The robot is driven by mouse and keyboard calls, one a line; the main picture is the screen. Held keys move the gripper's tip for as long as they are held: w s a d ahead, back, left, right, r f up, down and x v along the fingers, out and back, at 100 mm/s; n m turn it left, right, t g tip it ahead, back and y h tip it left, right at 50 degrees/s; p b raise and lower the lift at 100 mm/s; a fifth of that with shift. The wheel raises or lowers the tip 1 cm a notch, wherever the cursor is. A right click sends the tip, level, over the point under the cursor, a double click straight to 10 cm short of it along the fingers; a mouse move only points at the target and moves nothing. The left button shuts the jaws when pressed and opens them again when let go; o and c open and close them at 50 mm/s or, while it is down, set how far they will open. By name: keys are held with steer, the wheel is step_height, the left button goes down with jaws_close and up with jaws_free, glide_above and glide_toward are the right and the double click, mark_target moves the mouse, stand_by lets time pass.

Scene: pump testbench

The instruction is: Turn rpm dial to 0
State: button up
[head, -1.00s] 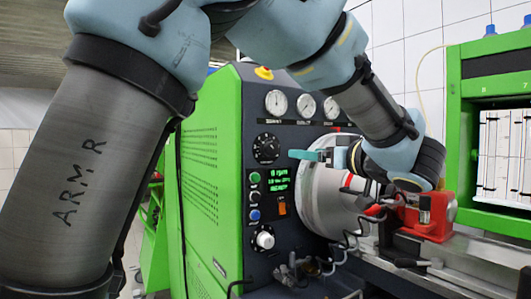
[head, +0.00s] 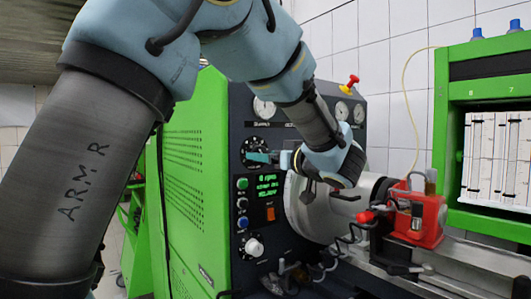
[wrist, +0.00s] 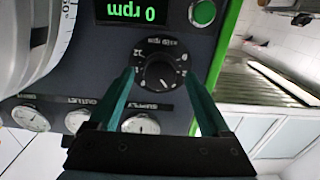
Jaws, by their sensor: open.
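The rpm dial (wrist: 159,72) is a round black knob on the dark panel, with white scale marks around it. The wrist view shows it upside down. In the head view the dial (head: 257,143) is partly hidden by my gripper. My gripper (wrist: 160,78) is open, its two teal fingers on either side of the dial; I cannot tell whether they touch it. In the head view my gripper (head: 258,157) is at the lower part of the dial. The green display (wrist: 138,12) reads 0 rpm. I cannot read the dial's pointer position surely.
Pressure gauges (head: 264,107) sit above the dial. Buttons (head: 242,183) and a white knob (head: 254,247) are below it. A large grey disc (head: 308,215) and a red pump part (head: 414,215) stand to the right. The green cabinet side (head: 190,190) is on the left.

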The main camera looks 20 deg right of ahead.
steer(key=shift+w, duration=0.3)
steer(key=shift+c, duration=0.4)
jaws_close()
